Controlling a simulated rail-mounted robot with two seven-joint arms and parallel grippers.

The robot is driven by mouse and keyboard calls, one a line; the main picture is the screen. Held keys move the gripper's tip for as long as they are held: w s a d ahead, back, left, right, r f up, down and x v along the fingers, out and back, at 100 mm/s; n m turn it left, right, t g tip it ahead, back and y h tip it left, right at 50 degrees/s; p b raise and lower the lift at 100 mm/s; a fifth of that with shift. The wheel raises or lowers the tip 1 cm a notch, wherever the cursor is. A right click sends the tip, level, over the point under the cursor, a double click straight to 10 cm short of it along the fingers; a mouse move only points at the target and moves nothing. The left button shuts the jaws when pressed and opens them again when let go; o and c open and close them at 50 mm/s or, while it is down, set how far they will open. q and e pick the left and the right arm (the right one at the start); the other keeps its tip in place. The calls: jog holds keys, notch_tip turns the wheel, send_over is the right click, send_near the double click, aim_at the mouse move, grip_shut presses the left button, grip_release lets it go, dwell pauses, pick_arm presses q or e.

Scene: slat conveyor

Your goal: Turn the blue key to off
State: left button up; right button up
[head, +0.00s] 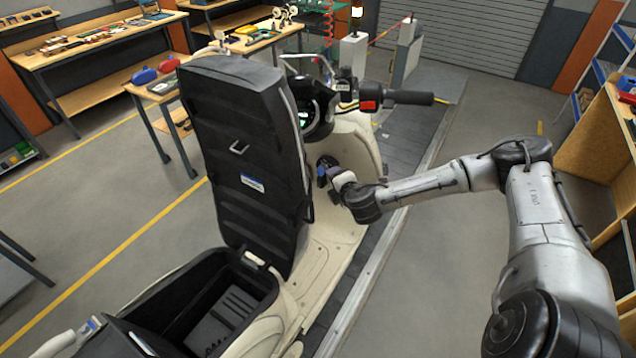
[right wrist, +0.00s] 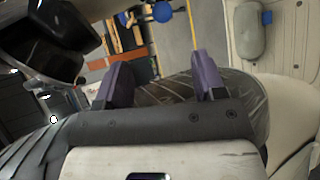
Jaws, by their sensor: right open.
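The cream scooter (head: 340,135) stands with its black seat (head: 240,150) raised. A small blue piece that looks like the blue key (head: 321,172) shows at the dark lock on the inner front panel, below the handlebar. My right gripper (head: 335,176) is right beside it; I cannot tell whether they touch. In the right wrist view, the purple fingers of this gripper (right wrist: 161,82) stand apart with nothing seen held between them. The key cannot be made out between the fingers there, so its angle is unclear.
The handlebar grip (head: 410,97) juts out above my right forearm. The raised seat blocks the space left of the lock. An open storage bin (head: 215,300) lies below the seat. Workbenches (head: 95,45) stand at the back left; a wooden shelf (head: 590,140) is at the right.

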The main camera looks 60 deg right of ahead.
aim_at(321, 172)
jog(key=x, duration=0.4)
jog(key=p+x, duration=0.1)
jog(key=x, duration=0.2)
jog(key=p+x, duration=0.1)
jog(key=x, duration=0.3)
jog(key=shift+w+f, duration=0.3)
jog(key=shift+w, duration=0.05)
jog(key=shift+x, duration=0.85)
jog(key=shift+f, duration=0.1)
